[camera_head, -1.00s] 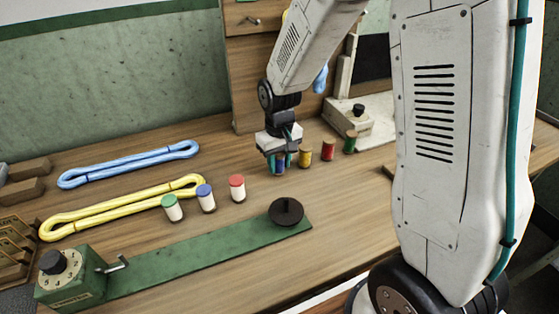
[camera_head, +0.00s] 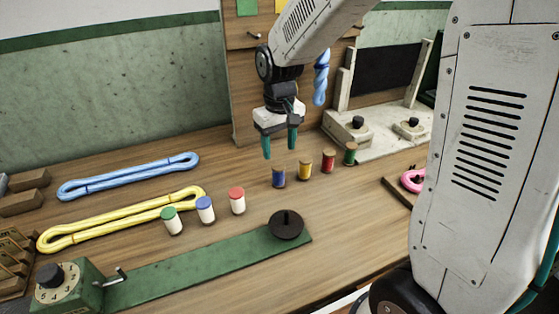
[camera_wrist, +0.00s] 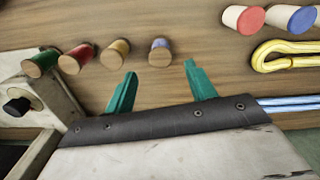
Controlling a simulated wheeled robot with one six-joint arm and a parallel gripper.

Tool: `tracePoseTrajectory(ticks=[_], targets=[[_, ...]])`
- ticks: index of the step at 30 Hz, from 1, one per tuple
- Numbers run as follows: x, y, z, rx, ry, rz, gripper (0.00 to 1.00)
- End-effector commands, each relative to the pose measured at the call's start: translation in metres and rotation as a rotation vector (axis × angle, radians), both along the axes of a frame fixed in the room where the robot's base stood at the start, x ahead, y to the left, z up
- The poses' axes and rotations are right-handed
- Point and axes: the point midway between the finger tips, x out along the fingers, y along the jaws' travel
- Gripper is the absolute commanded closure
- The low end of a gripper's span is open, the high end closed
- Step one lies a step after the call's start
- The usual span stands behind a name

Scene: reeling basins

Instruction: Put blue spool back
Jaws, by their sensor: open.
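The blue spool (camera_head: 278,177) stands upright on the wooden table at the left end of a row of thread spools. In the wrist view the blue spool (camera_wrist: 160,53) shows beyond the fingertips, between their lines. My gripper (camera_head: 280,155) is open and empty, above and behind the blue spool and apart from it. Its two green fingers (camera_wrist: 160,68) show spread in the wrist view. Beside the blue spool stand a yellow spool (camera_head: 304,167), a red spool (camera_head: 328,160) and a green spool (camera_head: 350,153).
White cylinders with green (camera_head: 171,221), blue (camera_head: 205,209) and red (camera_head: 237,200) tops stand left of the spools. A green reeling device (camera_head: 200,264) lies in front. Blue (camera_head: 128,177) and yellow (camera_head: 120,219) skeins lie left. A pale block with black knobs (camera_head: 370,135) stands behind right.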

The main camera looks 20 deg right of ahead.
Motion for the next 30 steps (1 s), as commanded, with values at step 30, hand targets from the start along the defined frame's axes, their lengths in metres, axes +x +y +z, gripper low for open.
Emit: tracePoseTrajectory(ticks=[30], targets=[[-0.208, -0.028, 0.118, 0.004, -0.096, -0.127, 0.45]])
